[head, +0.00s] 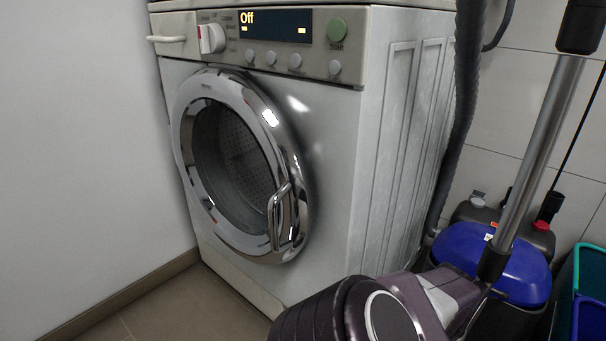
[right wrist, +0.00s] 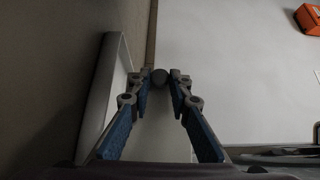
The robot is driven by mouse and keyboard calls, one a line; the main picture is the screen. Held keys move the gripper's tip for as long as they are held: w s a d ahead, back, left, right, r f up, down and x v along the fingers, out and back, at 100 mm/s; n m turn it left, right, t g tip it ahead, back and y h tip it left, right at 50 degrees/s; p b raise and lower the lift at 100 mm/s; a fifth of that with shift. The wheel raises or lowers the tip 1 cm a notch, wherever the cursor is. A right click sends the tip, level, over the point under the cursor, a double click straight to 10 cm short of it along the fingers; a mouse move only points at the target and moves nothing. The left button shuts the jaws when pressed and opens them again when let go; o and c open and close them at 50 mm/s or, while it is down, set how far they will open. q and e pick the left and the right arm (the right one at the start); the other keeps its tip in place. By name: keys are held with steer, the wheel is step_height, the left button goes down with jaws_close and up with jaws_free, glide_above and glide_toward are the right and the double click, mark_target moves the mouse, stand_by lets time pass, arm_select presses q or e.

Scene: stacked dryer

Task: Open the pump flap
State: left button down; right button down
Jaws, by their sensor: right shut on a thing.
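The white front-loading machine (head: 335,115) stands in the head view, with its round chrome door (head: 240,165) shut. The lower right of its front, and any flap there, is hidden behind a dark purple rounded body. In the right wrist view, a pale panel with a raised edge (right wrist: 108,85), which looks like the pump flap, stands to the left of and between the fingers. My right gripper (right wrist: 161,80) has its blue-padded fingers converging at a small grey spot and is shut on what appears to be this flap. Its exact contact is hard to see. My left gripper is not in view.
A blue vacuum (head: 490,265) with a metal tube (head: 535,150) stands right of the machine. Green and blue bins (head: 590,285) are at the right edge. A white wall (head: 80,150) closes the left side. An orange object (right wrist: 308,18) shows in the right wrist view.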

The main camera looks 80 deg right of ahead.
stand_by(0.3)
steer(key=c, duration=1.8)
jaws_free()
